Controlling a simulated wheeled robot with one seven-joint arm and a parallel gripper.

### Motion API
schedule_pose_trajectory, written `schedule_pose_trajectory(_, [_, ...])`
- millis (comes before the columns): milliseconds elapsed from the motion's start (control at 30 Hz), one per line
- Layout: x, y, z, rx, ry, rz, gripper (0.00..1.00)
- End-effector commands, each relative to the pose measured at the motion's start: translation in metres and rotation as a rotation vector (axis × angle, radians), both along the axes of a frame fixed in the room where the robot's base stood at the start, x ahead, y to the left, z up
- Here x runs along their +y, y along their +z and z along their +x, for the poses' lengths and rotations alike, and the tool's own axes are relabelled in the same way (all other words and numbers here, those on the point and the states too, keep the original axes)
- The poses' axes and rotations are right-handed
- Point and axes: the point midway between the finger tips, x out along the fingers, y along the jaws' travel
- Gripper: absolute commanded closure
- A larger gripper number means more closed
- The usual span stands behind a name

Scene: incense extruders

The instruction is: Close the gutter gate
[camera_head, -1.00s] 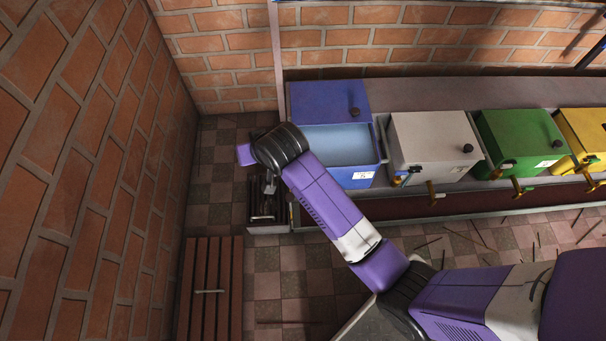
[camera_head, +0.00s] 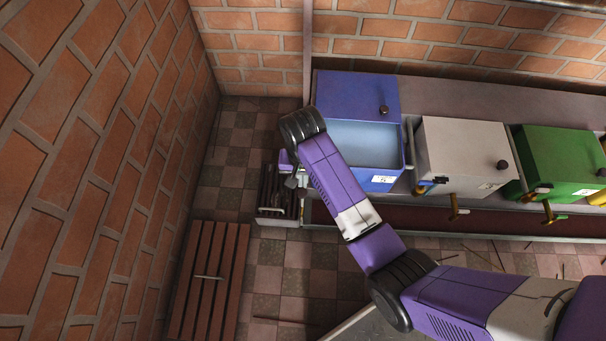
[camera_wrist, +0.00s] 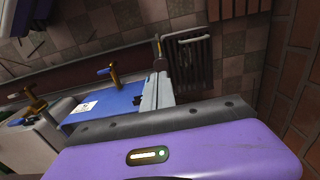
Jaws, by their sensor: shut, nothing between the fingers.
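The gutter (camera_head: 470,220) is a dark red channel running along the front of the tanks, and its left end meets a barred metal grate (camera_head: 272,200). In the wrist view the grate (camera_wrist: 195,60) lies beyond my fingers. A narrow upright piece (camera_wrist: 157,46) stands at the grate's gutter side; it may be the gutter gate, but I cannot tell its position clearly. My gripper (camera_head: 299,181) is shut and empty, above the grate's right side by the gutter's end. In the wrist view its grey fingers (camera_wrist: 157,88) are close to that piece; contact cannot be told.
A blue tank (camera_head: 362,146) stands right of my gripper, then a white tank (camera_head: 462,145) and a green tank (camera_head: 562,155), with taps jutting forward. A slatted wooden panel (camera_head: 210,275) with a handle lies at lower left. A brick wall (camera_head: 90,150) closes the left side.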

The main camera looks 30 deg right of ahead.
Motion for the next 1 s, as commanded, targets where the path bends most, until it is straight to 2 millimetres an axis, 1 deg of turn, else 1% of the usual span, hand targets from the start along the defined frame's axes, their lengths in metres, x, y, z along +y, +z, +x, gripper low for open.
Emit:
schedule_pose_trajectory(33, [0.0,-0.016,-0.001,0.004,0.0,0.0,1.0])
schedule_pose_trajectory(100, [0.0,-0.028,-0.001,0.001,0.0,0.0,1.0])
schedule_pose_trajectory(200, [0.0,-0.044,0.0,0.001,0.001,0.0,1.0])
schedule_pose_trajectory(300, [0.0,-0.055,0.0,0.001,0.001,0.0,1.0])
schedule_pose_trajectory(500, [0.0,-0.064,0.0,-0.001,0.001,-0.001,1.0])
schedule_pose_trajectory(867, [0.0,-0.065,0.0,0.0,0.001,0.0,1.0])
schedule_pose_trajectory(933, [0.0,-0.074,-0.001,0.001,0.0,0.0,1.0])
schedule_pose_trajectory(1000, [0.0,-0.087,0.0,0.002,0.0,0.0,1.0])
